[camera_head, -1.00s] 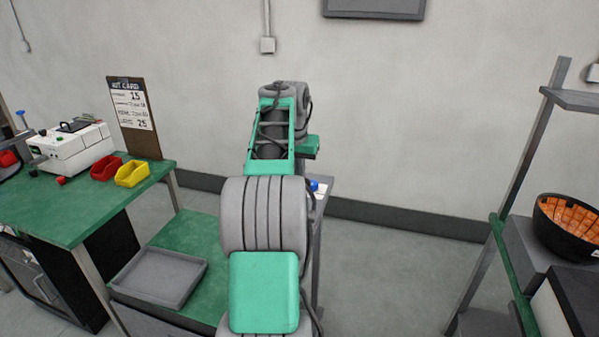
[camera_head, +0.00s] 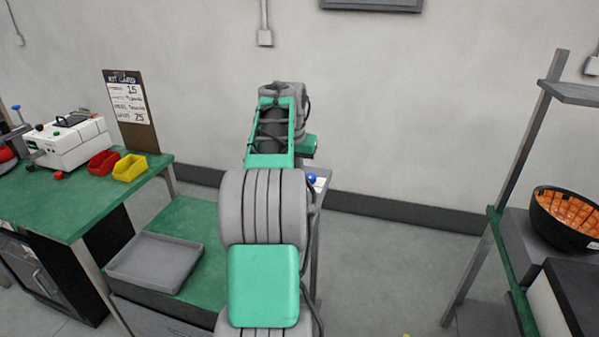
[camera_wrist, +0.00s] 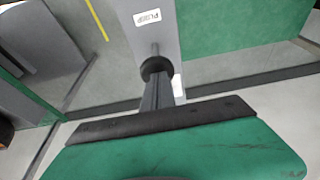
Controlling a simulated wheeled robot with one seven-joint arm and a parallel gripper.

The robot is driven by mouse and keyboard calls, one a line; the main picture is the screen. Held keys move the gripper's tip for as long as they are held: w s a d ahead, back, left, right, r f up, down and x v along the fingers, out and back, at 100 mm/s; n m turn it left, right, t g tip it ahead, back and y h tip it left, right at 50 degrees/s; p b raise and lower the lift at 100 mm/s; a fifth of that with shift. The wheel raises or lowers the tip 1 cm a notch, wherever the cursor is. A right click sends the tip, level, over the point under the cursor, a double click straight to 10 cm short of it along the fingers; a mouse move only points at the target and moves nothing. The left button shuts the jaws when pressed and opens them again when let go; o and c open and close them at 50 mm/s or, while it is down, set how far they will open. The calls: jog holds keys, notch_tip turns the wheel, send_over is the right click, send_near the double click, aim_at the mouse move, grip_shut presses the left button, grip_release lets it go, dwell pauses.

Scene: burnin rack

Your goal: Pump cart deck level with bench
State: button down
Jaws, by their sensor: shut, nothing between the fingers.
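The cart has a green deck (camera_head: 190,222), which sits lower than the green bench top (camera_head: 70,200) beside it. A shallow grey tray (camera_head: 155,262) rests on the deck. In the wrist view, a grey panel bears a PUMP label (camera_wrist: 147,17). A thin rod with a dark round collar (camera_wrist: 156,67) comes off it. My gripper (camera_wrist: 158,88) is shut and empty, its fingertips at the collar; I cannot tell whether they touch. The head view hides the fingertips behind my arm. A blue knob (camera_head: 311,178) shows beside my arm there.
A white machine (camera_head: 75,142), a red bin (camera_head: 103,162), a yellow bin (camera_head: 130,167) and a clipboard card (camera_head: 130,105) are on the bench. A rack (camera_head: 505,185) with a black bowl (camera_head: 568,218) stands at right. Floor between my arm and the rack is mostly clear.

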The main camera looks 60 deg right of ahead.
jog(key=p+v, duration=0.2)
jog(key=v, duration=0.7)
jog(key=shift+r, duration=0.4)
dwell(1.3)
jog(key=w+a+f+n+t, duration=0.1)
jog(key=w+a+n, duration=0.4)
jog(key=a, duration=0.7)
jog(key=w+a+f+n, duration=0.1)
jog(key=w+a+n, duration=0.1)
jog(key=w+a, duration=0.7)
jog(key=s+a+f+n+y, duration=0.1)
jog(key=s+a+f+n, duration=0.2)
jog(key=a, duration=0.7)
jog(key=s+a+f+n+t+y, duration=0.1)
jog(key=s+a+f+n, duration=0.2)
jog(key=a+f, duration=0.3)
jog(key=s+a+f+n+t+y, duration=0.1)
jog(key=s+a+f+n, duration=0.2)
jog(key=a, duration=1.2)
jog(key=shift+a+f, duration=0.4)
jog(key=shift+f, duration=0.45)
jog(key=shift+s, duration=0.1)
